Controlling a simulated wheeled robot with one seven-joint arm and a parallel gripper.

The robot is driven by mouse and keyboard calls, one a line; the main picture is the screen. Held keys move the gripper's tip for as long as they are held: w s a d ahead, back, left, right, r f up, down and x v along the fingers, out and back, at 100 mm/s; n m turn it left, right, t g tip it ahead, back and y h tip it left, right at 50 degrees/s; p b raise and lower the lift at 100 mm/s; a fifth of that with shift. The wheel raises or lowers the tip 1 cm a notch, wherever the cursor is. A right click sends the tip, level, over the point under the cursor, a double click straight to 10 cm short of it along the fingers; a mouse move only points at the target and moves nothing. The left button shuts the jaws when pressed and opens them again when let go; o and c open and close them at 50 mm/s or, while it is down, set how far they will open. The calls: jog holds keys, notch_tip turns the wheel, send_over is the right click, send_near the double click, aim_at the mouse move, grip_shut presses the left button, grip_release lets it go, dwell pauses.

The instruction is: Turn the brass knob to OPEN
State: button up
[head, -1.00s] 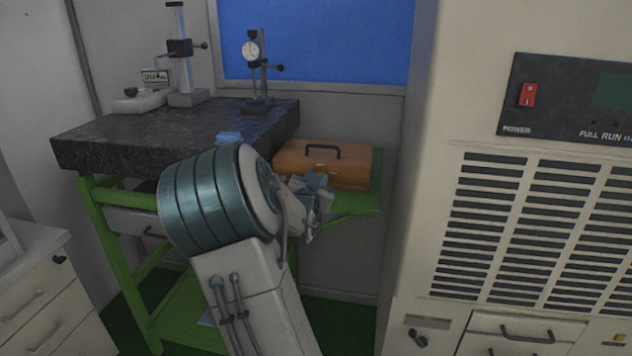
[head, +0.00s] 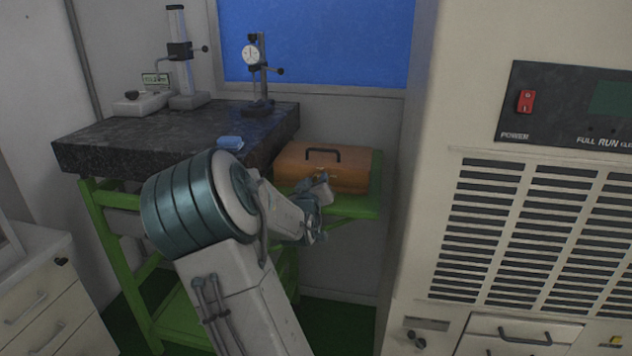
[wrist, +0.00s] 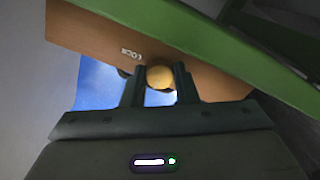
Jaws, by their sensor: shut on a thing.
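The brass knob (wrist: 160,77) is round and yellowish in the wrist view, on the face of the orange-brown case (wrist: 100,22). The word LOCK is printed on the case beside the knob; I cannot see an OPEN mark. My gripper (wrist: 160,82) is shut on the knob, with one finger at each side of it. In the head view the case (head: 350,175) sits with a dark handle on top, and my gripper (head: 318,190) is in front of it. The knob is hidden there.
The case rests on a green shelf (head: 362,208) beside a dark granite table (head: 110,150) with gauge stands. A small blue object (head: 230,142) lies near the table's edge. A large beige cabinet (head: 480,230) stands at the right, and drawers (head: 35,295) at the left.

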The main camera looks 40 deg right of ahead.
jog(key=shift+f+n, duration=0.1)
jog(key=shift+n, duration=0.4)
jog(key=o, duration=1)
jog(key=shift+d, duration=0.1)
jog(key=shift+s, duration=0.1)
jog(key=shift+s+a, duration=0.25)
jog(key=shift+a, duration=0.2)
jog(key=p+v, duration=0.1)
jog(key=v, duration=1.1)
jog(key=shift+s+a, duration=0.25)
jog(key=shift+s, duration=0.1)
